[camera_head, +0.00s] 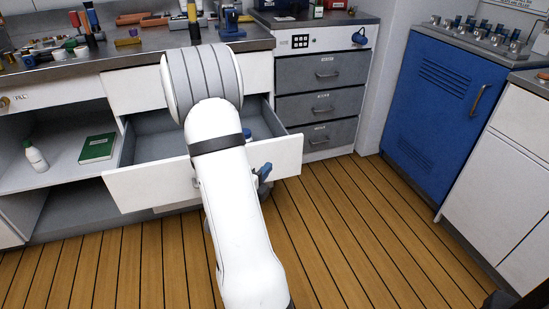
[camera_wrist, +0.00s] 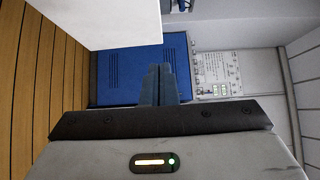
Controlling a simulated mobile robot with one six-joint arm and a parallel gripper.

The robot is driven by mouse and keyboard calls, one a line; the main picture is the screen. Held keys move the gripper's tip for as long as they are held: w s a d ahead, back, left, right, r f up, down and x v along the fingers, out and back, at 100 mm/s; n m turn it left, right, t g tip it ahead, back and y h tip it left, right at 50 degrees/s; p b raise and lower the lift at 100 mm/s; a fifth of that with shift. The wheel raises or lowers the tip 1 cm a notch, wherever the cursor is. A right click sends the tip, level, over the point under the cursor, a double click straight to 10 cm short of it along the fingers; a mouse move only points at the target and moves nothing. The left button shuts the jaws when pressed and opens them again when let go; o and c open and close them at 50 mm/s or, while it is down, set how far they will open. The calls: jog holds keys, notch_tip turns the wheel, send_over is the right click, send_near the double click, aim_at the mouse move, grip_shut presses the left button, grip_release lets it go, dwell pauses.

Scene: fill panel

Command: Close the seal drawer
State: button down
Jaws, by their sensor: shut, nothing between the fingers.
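The one open drawer, with a white front (camera_head: 150,188) and a grey inside, is pulled out from under the left workbench. I cannot read any label on it, and my arm hides the middle of its front. A small blue item shows inside it. My gripper (camera_head: 264,170) is mostly hidden behind my arm; its blue-grey fingers show beside the right part of the drawer front. In the wrist view the fingers (camera_wrist: 158,84) are shut together with nothing between them. A white panel (camera_wrist: 100,22), probably the drawer front, is at upper left there. I cannot tell whether they touch.
Three grey drawers (camera_head: 322,72) to the right are closed. A blue cabinet (camera_head: 430,100) stands further right. Left of the open drawer, a shelf holds a green book (camera_head: 98,147) and a white bottle (camera_head: 36,156). The wooden floor (camera_head: 345,220) right of my arm is clear.

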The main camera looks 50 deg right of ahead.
jog(key=shift+f+b, duration=0.3)
jog(key=shift+b, duration=0.25)
send_near(280, 141)
jog(key=s+d, duration=0.2)
jog(key=d, duration=0.1)
jog(key=shift+w+d+b, duration=0.3)
jog(key=shift+w+d, duration=0.65)
jog(key=shift+w, duration=0.25)
jog(key=shift+w+d, duration=0.25)
jog(key=shift+w, duration=0.15)
